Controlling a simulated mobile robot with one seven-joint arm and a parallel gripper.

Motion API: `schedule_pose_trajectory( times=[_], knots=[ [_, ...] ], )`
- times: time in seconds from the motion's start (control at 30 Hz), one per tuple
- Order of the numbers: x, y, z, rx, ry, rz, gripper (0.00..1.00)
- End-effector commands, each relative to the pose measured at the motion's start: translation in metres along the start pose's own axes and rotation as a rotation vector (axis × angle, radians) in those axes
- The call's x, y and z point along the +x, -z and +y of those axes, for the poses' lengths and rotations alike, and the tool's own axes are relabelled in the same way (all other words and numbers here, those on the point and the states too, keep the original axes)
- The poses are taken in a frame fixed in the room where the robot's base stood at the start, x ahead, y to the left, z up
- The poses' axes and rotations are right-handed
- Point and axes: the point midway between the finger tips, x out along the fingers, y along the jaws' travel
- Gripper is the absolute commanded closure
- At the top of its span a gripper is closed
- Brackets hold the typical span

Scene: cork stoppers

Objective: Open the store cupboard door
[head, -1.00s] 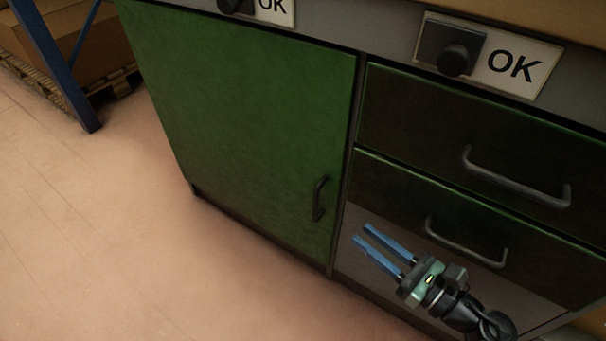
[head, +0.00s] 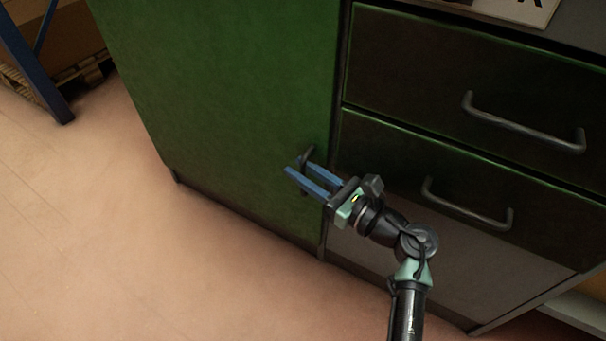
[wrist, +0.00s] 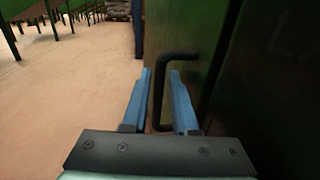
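The green store cupboard door (head: 215,90) is shut, flush with the cabinet front. Its dark bar handle (head: 308,154) is near the door's right edge and is partly hidden by my gripper in the head view. My gripper (head: 298,168) is open, with its two blue fingers at the handle. In the wrist view the door handle (wrist: 158,85) stands between the fingers of my gripper (wrist: 160,75), with a gap visible on the right side. The fingers are not closed on it.
Two dark drawers with bar handles, the upper (head: 525,125) and the lower (head: 468,205), are right of the door. The pink floor (head: 100,220) in front is clear. A blue rack post (head: 35,65) stands at the far left.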

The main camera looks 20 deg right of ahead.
Motion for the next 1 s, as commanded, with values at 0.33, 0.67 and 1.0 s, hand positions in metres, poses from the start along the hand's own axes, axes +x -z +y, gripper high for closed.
schedule_pose_trajectory(
  times=[0.33,0.67,1.0],
  knots=[
    [0.0014,-0.0002,0.0001,0.0,0.0,0.0,0.86],
    [0.0011,0.0,0.0,0.0,0.0,0.0,1.0],
    [0.0008,0.0002,-0.0002,0.001,0.001,0.0,1.0]
  ],
)
